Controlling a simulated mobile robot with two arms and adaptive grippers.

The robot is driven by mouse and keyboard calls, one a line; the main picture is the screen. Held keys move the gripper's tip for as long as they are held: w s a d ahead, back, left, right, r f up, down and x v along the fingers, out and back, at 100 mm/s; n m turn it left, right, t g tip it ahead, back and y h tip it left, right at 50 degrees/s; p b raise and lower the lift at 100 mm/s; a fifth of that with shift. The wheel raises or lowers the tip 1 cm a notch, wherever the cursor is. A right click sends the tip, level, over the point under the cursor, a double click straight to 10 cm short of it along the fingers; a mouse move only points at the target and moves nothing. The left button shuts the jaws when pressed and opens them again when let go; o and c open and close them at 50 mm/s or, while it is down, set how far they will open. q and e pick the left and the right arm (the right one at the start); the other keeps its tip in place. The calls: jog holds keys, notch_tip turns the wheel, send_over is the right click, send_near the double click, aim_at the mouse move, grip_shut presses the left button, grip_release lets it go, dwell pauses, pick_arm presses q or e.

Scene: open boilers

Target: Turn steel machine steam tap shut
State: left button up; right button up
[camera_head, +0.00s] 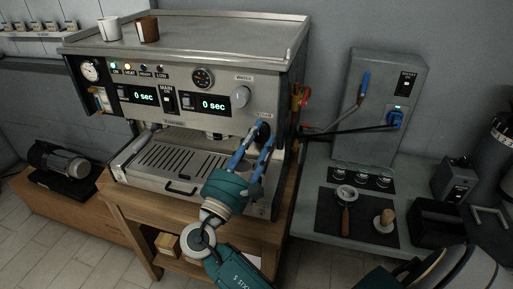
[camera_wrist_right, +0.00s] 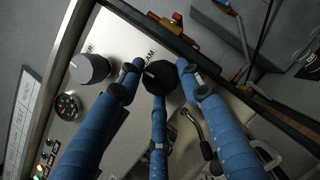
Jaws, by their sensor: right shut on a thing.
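The steel espresso machine (camera_head: 190,75) stands on a wooden table and fills the upper left and middle of the head view. Its steam tap is a black knob (camera_wrist_right: 158,78) under the "STEAM" label on the front panel. It also shows in the head view (camera_head: 263,131) at the panel's right end, partly behind blue fingers. My right gripper (camera_head: 259,134) reaches up from below, with its blue fingers around the knob, shut on it. In the right wrist view the gripper (camera_wrist_right: 157,75) has fingers at both sides of the knob and one below. My left gripper is out of view.
A larger grey knob (camera_head: 240,97) sits up and left of the tap. The drip tray (camera_head: 165,155) lies below.

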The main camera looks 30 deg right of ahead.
jog(key=shift+d+m+g+b, duration=0.1)
jog(key=shift+m+g+b, duration=0.5)
jog(key=shift+m, duration=0.4)
jog(key=o, duration=1)
jog(key=shift+s, duration=0.1)
jog(key=shift+o, duration=0.2)
jog(key=shift+s, duration=0.1)
